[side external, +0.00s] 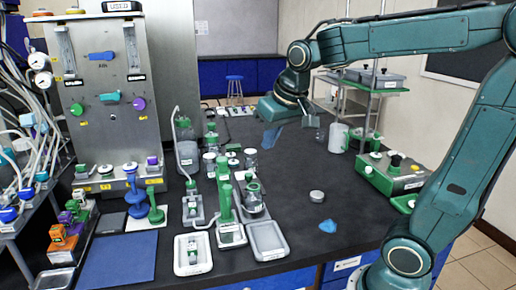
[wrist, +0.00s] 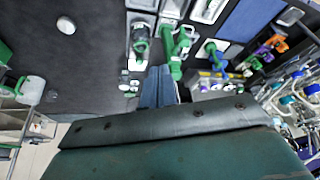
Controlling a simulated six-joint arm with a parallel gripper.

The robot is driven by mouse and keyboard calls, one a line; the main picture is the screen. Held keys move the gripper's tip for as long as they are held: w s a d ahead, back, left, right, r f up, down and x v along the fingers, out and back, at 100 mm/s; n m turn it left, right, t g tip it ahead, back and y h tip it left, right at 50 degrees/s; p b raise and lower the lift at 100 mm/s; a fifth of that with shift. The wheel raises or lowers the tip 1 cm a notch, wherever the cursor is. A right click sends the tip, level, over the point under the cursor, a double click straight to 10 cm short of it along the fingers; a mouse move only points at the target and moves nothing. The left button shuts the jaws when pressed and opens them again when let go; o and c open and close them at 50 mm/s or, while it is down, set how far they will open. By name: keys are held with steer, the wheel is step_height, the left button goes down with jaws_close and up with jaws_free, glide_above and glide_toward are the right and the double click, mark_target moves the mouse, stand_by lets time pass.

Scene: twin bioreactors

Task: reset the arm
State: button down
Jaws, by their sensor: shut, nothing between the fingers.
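My gripper (side external: 270,140) hangs above the back middle of the black bench in the side external view, at the end of my raised arm. Its blue fingers point down and look closed together, with nothing held. In the wrist view the fingers (wrist: 158,85) are side by side and apart from the green-topped equipment beyond them. The dark wrist housing hides the lower middle of that view.
Green-capped vessels (side external: 225,195) crowd the bench left of centre. A steel control panel (side external: 100,95) stands at left. A white jug (side external: 338,138) and a green-grey box (side external: 393,172) are at right. A small round lid (side external: 317,196) and blue piece (side external: 327,226) lie on open bench.

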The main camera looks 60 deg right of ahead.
steer(key=s+a+f+n, duration=0.1)
steer(key=s+a+n, duration=0.1)
steer(key=s, duration=0.5)
steer(key=s+a+f+n+t+y, duration=0.1)
steer(key=s+a+f, duration=0.1)
steer(key=s+a, duration=0.2)
steer(key=s, duration=0.3)
steer(key=shift+a+n, duration=0.2)
steer(key=shift+n, duration=0.2)
steer(key=shift+f, duration=0.1)
